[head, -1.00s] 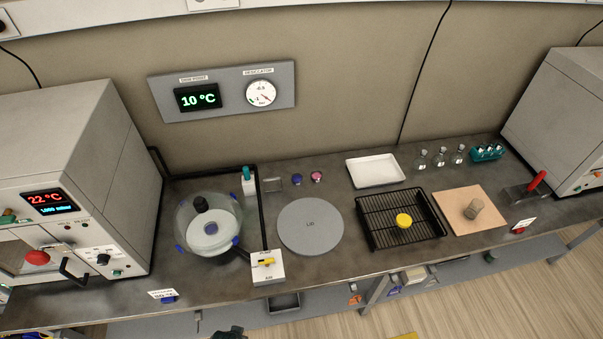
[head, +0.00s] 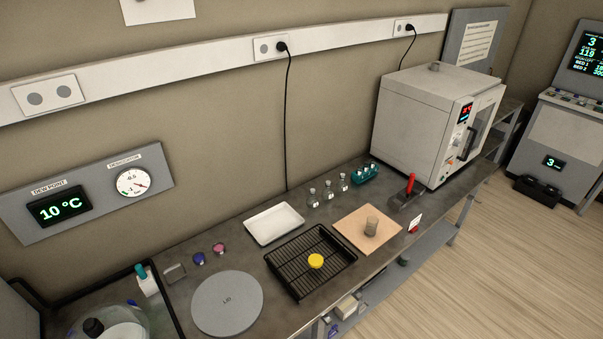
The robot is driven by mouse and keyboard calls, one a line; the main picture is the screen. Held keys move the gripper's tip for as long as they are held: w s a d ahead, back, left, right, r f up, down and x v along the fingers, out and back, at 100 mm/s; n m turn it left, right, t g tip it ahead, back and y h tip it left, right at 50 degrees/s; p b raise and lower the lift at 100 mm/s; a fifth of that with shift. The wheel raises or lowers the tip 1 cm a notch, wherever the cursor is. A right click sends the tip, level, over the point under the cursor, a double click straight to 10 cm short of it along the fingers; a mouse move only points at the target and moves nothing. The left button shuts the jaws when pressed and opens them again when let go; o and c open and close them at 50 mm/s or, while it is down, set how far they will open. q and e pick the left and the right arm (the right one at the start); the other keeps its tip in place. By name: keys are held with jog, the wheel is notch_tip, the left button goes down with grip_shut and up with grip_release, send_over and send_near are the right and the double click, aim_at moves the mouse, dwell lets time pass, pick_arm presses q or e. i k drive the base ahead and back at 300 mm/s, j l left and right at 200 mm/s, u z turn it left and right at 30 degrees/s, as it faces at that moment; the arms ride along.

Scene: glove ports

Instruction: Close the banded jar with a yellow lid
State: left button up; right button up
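The yellow lid (head: 316,261) lies on the black wire rack (head: 290,278) near the middle of the bench. A small greyish jar (head: 371,226) stands upright on the tan board (head: 349,233) to the right of the rack. Its top looks uncovered, and it is too small to make out any bands. The lid and the jar are apart. Neither of my grippers is in view.
A white tray (head: 274,224), several small flasks (head: 328,192) and a teal rack (head: 364,174) stand behind. A red-handled device (head: 408,190) and an oven (head: 430,125) are to the right. A grey round plate (head: 227,304), blue and pink caps and a glass vessel are left.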

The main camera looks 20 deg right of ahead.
aim_at(372, 222)
jog(key=z, duration=1.35)
